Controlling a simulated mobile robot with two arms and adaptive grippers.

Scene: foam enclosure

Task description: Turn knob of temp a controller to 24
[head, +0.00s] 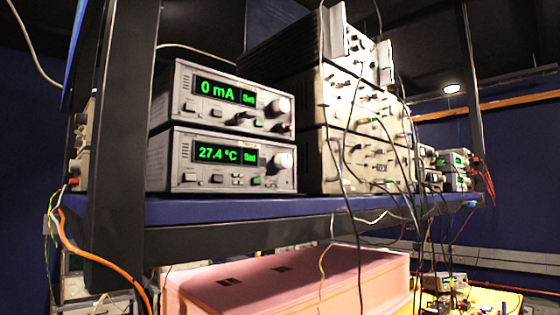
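The temperature controller (222,162) is the lower of two stacked grey instruments on the blue shelf. Its green display (226,154) reads 27.4 °C, with a "Set" label beside it. Its round knob (284,161) is at the right end of the front panel. The upper instrument (222,97) shows 0 mA and has a similar knob (283,105). Neither of my grippers shows in the head view.
The blue shelf (240,207) has a dark upright post (122,130) at its left. Larger instruments (365,160) with hanging cables stand right of the controller. A pink foam box (290,285) lies below the shelf. An orange cable (95,250) hangs at lower left.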

